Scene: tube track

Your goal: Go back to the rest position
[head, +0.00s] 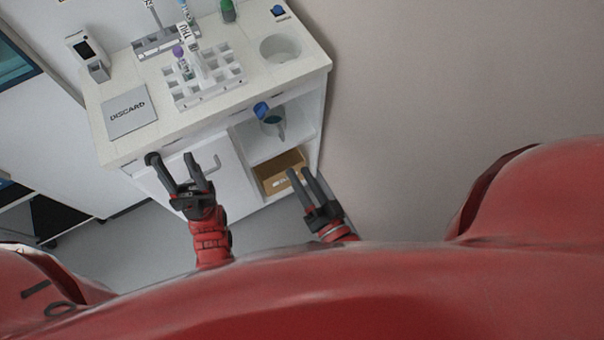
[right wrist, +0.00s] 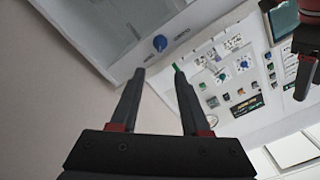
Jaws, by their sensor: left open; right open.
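My left gripper (head: 174,172) is in the head view, in front of the white cabinet. Its jaws are open with nothing between them. My right gripper (head: 300,176) is to the right of it, below the counter's right part. Its fingers are parted and empty, as the right wrist view (right wrist: 160,92) also shows. Both grippers are apart from the counter top and from the things on it.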

